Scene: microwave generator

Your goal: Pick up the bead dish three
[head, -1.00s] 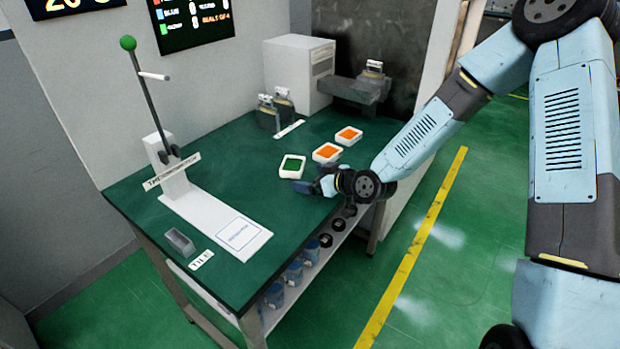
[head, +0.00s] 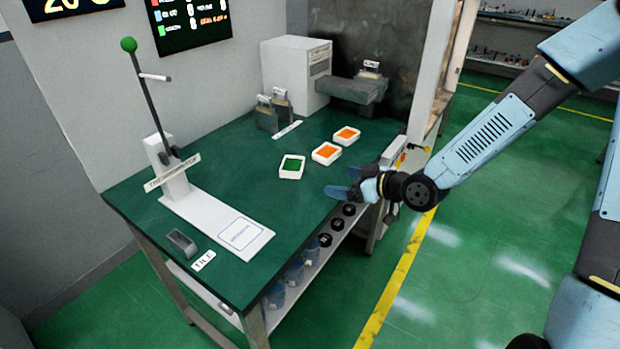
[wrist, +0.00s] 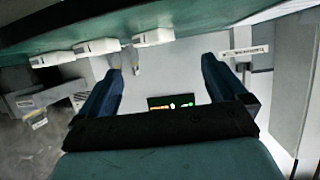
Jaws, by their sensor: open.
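Three white square dishes stand in a diagonal row on the green table. The nearest dish holds green beads (head: 291,167), the middle dish holds orange beads (head: 326,153), and the far dish also holds orange beads (head: 346,136). No number is readable on them, so I cannot tell which is dish three. My gripper (head: 345,182) is open and empty at the table's right edge, to the right of the green dish and apart from all three. The wrist view shows its spread fingers (wrist: 161,66) and the white sides of the dishes, upside down, at upper left.
A white stand with a green-knobbed lever (head: 172,180) is on the table's left. A white box machine (head: 297,72) and grey holders (head: 275,108) are at the back. A small grey block (head: 181,242) is at the front left. Mid-table is clear.

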